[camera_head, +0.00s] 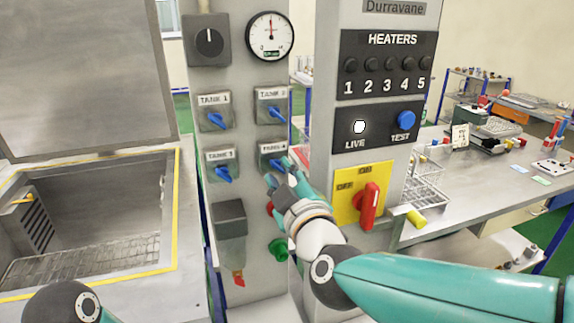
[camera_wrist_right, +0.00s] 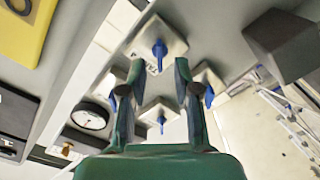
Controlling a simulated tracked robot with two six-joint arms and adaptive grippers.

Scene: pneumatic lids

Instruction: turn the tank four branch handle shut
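The tank four valve (camera_head: 270,150) is a grey square plate with a blue branch handle, at the lower right of the group of valves on the grey panel. My right gripper (camera_head: 278,174) is in front of it and hides much of the handle in the head view. In the right wrist view, the blue handle (camera_wrist_right: 159,49) lies just beyond and between the two fingertips of my right gripper (camera_wrist_right: 156,73). The fingers are apart with a clear gap; no contact shows. My left gripper is out of view; only part of my left arm shows.
Blue handles of tank one (camera_head: 217,121), tank two (camera_head: 276,113) and tank three (camera_head: 223,174) are close by. A red rotary switch (camera_head: 369,205) on a yellow plate is right of my right wrist. A green knob (camera_head: 278,249) is below. An open tank (camera_head: 100,225) stands left.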

